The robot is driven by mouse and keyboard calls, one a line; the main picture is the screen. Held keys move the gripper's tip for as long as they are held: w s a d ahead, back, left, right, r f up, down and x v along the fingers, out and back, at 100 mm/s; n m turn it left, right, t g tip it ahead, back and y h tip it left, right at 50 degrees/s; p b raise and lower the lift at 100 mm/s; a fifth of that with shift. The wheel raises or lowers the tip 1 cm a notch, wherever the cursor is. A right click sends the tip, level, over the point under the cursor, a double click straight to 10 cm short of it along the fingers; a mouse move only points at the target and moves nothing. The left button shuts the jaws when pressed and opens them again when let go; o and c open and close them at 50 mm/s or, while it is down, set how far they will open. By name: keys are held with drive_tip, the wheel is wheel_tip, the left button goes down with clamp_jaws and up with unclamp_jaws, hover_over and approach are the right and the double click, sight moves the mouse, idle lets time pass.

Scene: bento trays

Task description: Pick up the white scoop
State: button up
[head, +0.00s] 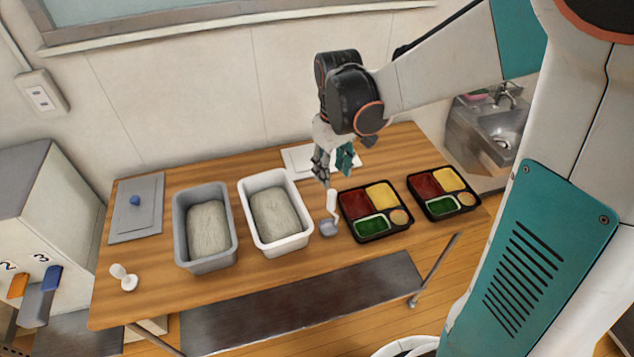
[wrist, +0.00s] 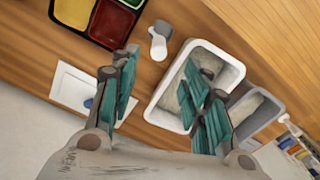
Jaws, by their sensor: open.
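A scoop with a white handle and a grey-blue bowl (head: 329,227) lies on the wooden table between the white tub and a bento tray. In the wrist view the scoop (wrist: 159,45) shows beyond the fingertips, near the top. My gripper (head: 334,172) is above the table behind the scoop, apart from it. Its teal fingers (wrist: 161,88) are spread open with nothing between them. A small white object with a knob (head: 124,277) stands at the table's front left; I cannot tell whether it is also a scoop.
The white tub (head: 303,233) and grey tub (head: 182,235) hold pale contents. Two black bento trays (head: 368,237) (head: 432,216) are filled with coloured food. A grey board (head: 150,185) is at left. Table is bare between scoop and front edge.

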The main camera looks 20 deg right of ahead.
sight(332, 192)
wheel_tip(332, 192, down, 8)
drive_tip(key=shift+f+b, duration=0.1)
drive_tip(key=shift+b, duration=0.85)
drive_tip(key=shift+w+f+b, duration=0.1)
drive_tip(key=shift+f+b, duration=0.7)
drive_tip(key=shift+f, duration=1.85)
clamp_jaws()
